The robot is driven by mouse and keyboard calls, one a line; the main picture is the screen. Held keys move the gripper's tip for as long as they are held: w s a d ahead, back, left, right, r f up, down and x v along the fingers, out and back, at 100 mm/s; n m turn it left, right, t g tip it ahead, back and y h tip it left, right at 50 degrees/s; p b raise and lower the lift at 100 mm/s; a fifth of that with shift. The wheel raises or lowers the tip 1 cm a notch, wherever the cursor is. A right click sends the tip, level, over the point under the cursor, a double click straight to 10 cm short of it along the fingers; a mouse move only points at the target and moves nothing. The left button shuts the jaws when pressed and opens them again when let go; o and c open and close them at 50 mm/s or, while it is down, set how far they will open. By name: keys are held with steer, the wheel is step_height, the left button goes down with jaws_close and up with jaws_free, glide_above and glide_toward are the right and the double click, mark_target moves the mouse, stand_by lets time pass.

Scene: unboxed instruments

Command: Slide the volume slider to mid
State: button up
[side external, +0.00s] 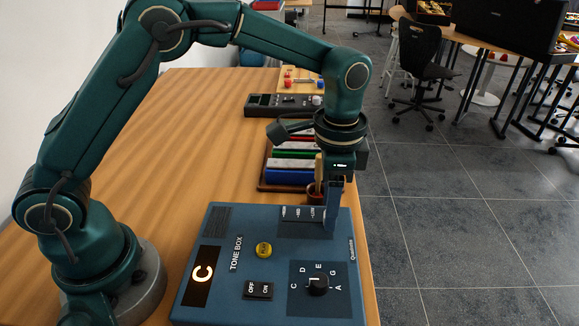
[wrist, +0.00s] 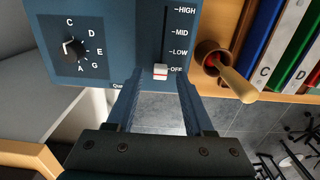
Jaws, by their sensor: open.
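The blue tone box (side external: 221,272) lies on the wooden table, with a yellow button, an OFF/ON switch and a note dial (side external: 317,284) on its top. LOW, MID and HIGH follow along the slot. My gripper (wrist: 158,78) is open, with its fingertips on either side of the knob; contact cannot be told. In the side view, my gripper (side external: 333,226) hides the knob at the slider panel (side external: 300,214).
A brown cup with a wooden-handled mallet (wrist: 228,76) stands close beside the box's slider side. Coloured chime bars (side external: 290,176) sit in a rack behind it. A dark device (side external: 280,104) lies farther back. The table edge and floor are close by.

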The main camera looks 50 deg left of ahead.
steer(key=shift+f, duration=0.65)
steer(key=shift+c, duration=0.3)
jaws_close()
steer(key=shift+r, duration=0.1)
stand_by(0.6)
